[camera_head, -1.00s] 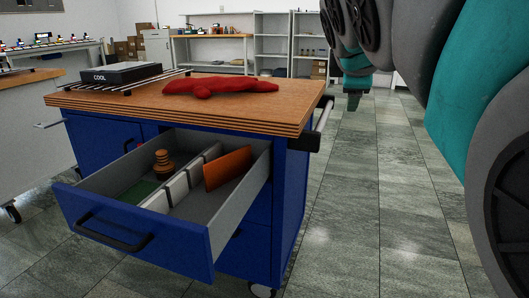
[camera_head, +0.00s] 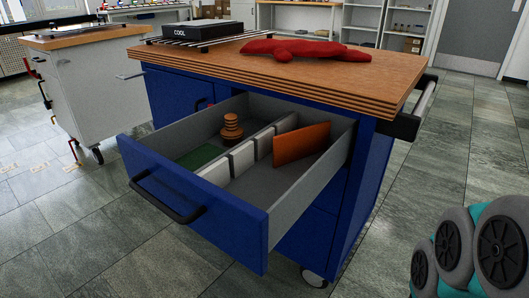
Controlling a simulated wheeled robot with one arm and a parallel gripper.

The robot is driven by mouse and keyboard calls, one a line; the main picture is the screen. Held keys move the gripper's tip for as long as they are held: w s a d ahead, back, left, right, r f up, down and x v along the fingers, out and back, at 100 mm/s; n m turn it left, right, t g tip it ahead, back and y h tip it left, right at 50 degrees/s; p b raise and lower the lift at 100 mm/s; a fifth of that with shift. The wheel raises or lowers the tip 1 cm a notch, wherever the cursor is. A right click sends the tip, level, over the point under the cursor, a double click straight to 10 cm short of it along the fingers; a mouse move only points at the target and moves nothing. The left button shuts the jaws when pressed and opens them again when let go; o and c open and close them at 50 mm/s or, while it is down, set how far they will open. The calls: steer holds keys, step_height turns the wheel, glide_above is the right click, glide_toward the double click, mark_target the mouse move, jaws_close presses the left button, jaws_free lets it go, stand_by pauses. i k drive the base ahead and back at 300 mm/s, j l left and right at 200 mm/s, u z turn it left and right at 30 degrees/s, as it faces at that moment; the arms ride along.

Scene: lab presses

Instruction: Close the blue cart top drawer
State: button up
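The blue cart (camera_head: 382,205) stands in the middle of the head view with a wooden top. Its top drawer (camera_head: 243,227) is pulled well out toward the front left. The drawer has a blue front with a black bar handle (camera_head: 166,197). Inside it are a round wooden piece (camera_head: 231,128), a green flat piece (camera_head: 201,157), white blocks (camera_head: 228,163) and an orange panel (camera_head: 301,143). Part of my arm shows at the lower right, apart from the cart. My gripper is not in view.
A red cloth-like item (camera_head: 305,50) and a black box marked COOL (camera_head: 195,31) on a rack lie on the cart top. A side handle (camera_head: 424,97) sticks out at the cart's right. A white cart (camera_head: 93,92) stands at the left. The tiled floor (camera_head: 90,235) in front is clear.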

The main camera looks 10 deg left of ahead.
mark_target(244, 205)
steer(key=u, duration=0.4)
steer(key=k+u, duration=0.15)
steer(key=u, duration=0.25)
steer(key=k+l+u, duration=0.1)
steer(key=u, duration=0.3)
